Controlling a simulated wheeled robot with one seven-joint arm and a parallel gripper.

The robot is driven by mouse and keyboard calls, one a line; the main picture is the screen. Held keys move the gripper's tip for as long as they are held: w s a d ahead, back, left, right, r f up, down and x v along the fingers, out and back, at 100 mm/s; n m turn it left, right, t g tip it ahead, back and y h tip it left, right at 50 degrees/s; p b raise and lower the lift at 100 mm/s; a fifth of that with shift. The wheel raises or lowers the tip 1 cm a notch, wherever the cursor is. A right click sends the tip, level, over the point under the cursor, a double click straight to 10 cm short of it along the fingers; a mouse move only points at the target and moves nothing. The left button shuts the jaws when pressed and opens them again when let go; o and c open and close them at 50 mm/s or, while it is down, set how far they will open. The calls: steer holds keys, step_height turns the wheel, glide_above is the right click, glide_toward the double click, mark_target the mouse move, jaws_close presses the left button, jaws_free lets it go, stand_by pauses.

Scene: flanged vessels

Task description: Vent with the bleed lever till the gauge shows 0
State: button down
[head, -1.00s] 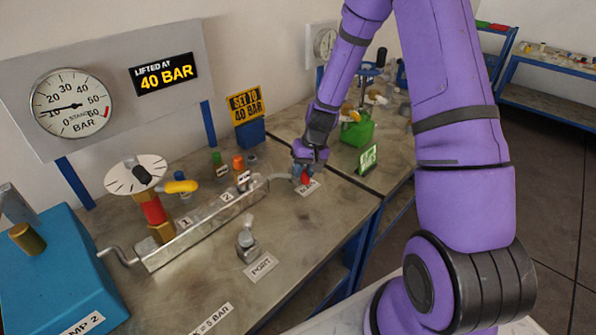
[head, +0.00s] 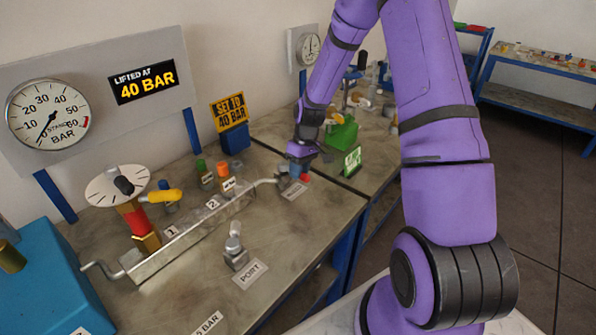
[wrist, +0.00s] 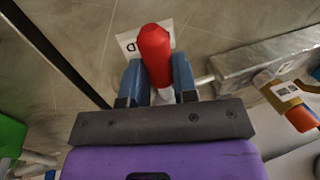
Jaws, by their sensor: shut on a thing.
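My gripper (head: 299,163) is at the far end of the pipe rail, at the bleed lever. In the wrist view, the blue fingers of my gripper (wrist: 158,82) are closed on either side of the red-handled bleed lever (wrist: 154,48). Its red end also shows in the head view (head: 304,178), below the gripper; its base is mostly hidden. The large round gauge (head: 47,115) is on the grey board at the left. Its needle points down and left, at or close to the 0 mark.
The pipe rail (head: 190,234) carries valves with green and orange caps. A dial with a yellow handle (head: 165,195) stands at its near end. The port fitting (head: 235,250) is in front. A green block (head: 342,135) sits on the bench behind.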

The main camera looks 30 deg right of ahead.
steer(key=shift+w, duration=0.1)
steer(key=c, duration=0.9)
jaws_free()
steer(key=s+v, duration=0.1)
steer(key=v, duration=0.9)
steer(key=shift+w+r, duration=0.4)
steer(key=shift+w, duration=0.1)
steer(key=shift+d, duration=0.15)
